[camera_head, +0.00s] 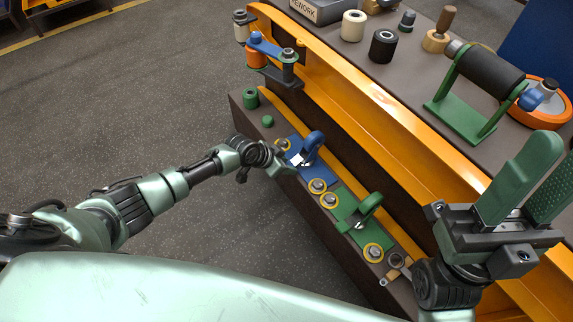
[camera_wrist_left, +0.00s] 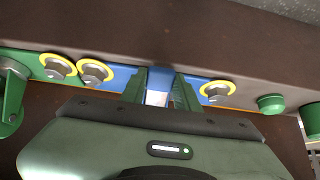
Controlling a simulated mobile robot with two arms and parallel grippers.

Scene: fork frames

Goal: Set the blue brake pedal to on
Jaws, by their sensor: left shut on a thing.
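The blue brake pedal (camera_head: 312,147) stands on a blue plate bolted to the dark ledge, with a pale patch at its foot. My left gripper (camera_head: 289,165) reaches in from the left and meets the pedal. In the left wrist view its two green fingers (camera_wrist_left: 160,88) are closed around the blue pedal (camera_wrist_left: 159,75), with a pale part showing between them. The gripper body hides the pedal's lower portion there, so its exact setting cannot be told. My right gripper (camera_head: 548,170) is open and empty at the right, above the orange rail.
A green pedal (camera_head: 369,204) on a green plate sits beside the blue one, with yellow-ringed bolts (camera_head: 330,200) between. Green knobs (camera_head: 250,97) stand at the ledge's far end. An orange rail (camera_head: 350,100) runs behind. Left floor is clear.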

